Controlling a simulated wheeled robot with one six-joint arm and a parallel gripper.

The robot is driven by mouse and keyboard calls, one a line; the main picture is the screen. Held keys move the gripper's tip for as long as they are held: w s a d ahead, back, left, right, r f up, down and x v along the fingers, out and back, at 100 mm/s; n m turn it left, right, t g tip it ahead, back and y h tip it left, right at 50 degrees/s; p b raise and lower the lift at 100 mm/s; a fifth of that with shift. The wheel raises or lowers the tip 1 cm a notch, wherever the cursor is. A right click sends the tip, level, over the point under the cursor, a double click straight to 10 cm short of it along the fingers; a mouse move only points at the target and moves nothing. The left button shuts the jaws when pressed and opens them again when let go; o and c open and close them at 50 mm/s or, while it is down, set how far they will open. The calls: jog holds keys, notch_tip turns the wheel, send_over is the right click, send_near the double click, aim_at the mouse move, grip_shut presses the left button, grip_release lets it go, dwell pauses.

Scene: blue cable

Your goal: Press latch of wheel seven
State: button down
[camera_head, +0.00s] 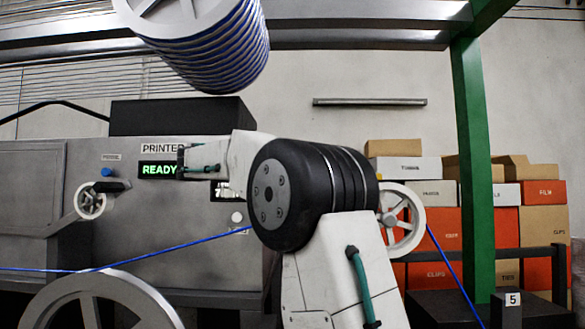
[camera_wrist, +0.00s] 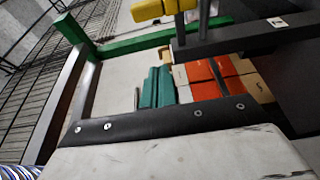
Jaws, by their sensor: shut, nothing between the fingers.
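No wheel marked seven and no latch can be made out. A pale spoked wheel (camera_head: 416,219) shows partly behind my arm's black joint in the head view. A large pale wheel (camera_head: 62,301) is cut off at the lower left, and a small wheel (camera_head: 80,199) is at the grey machine on the left. The blue cable (camera_head: 175,249) runs from the left edge to my arm, and a blue line also drops from the spoked wheel at the right.
A spool wound with blue cable (camera_head: 215,60) hangs at the top. The printer panel (camera_head: 159,170) reads READY. A green post (camera_head: 474,170) stands before stacked boxes (camera_head: 540,240). A number 5 plate (camera_head: 512,299) is at lower right. The wrist view shows a yellow piece (camera_wrist: 155,8).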

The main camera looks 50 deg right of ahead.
jog(key=s+d, duration=0.5)
jog(key=s, duration=0.2)
jog(key=shift+s, duration=0.15)
dwell(0.4)
